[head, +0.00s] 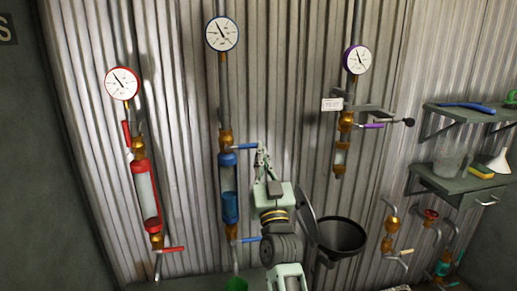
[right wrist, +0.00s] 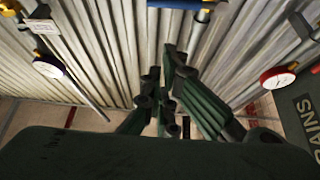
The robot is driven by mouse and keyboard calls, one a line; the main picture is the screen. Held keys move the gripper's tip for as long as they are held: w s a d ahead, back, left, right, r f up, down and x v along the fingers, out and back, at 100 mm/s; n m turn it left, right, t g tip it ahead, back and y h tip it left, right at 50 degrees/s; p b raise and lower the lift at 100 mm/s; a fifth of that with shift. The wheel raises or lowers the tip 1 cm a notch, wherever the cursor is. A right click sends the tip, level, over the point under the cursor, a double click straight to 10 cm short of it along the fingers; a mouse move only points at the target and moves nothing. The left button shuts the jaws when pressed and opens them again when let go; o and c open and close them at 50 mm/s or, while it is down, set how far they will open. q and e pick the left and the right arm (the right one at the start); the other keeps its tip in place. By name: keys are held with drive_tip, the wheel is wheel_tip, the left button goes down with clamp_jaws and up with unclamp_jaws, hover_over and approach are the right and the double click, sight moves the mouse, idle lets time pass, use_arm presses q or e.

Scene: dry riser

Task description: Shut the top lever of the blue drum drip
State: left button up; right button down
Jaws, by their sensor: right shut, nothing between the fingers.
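The blue drum drip stands in the middle of the head view, with a blue-and-clear drum (head: 229,190) on a vertical pipe. Its top lever (head: 245,146) is blue and sticks out level to the right from a brass valve (head: 226,138). A lower blue lever (head: 247,239) also points right, partly behind my arm. My right gripper (head: 262,150) is shut and empty, close to the right end of the top lever; contact cannot be told. In the right wrist view the shut fingers (right wrist: 170,85) point at the ribbed wall, with a blue part (right wrist: 180,3) at the top edge. My left gripper is out of view.
A red drip (head: 147,195) hangs at the left and a purple-lever drip (head: 345,135) at the right. A black bucket (head: 341,237) sits right of my arm. Shelves (head: 465,183) are at the far right. A blue-rimmed gauge (head: 222,34) tops the middle pipe.

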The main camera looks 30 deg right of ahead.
wheel_tip(320, 180, up, 6)
drive_tip(key=n+p, duration=0.1)
drive_tip(key=p, duration=0.5)
hover_over(255, 145)
drive_tip(key=s+a, duration=0.2)
drive_tip(key=s, duration=0.1)
drive_tip(key=shift+y, duration=0.4)
wheel_tip(255, 145, down, 5)
drive_tip(key=shift+d+r+p, duration=0.15)
drive_tip(key=shift+p, duration=0.3)
drive_tip(key=shift+d+f+b, duration=0.1)
drive_tip(key=shift+f+b, duration=0.6)
drive_tip(key=shift+b, duration=0.2)
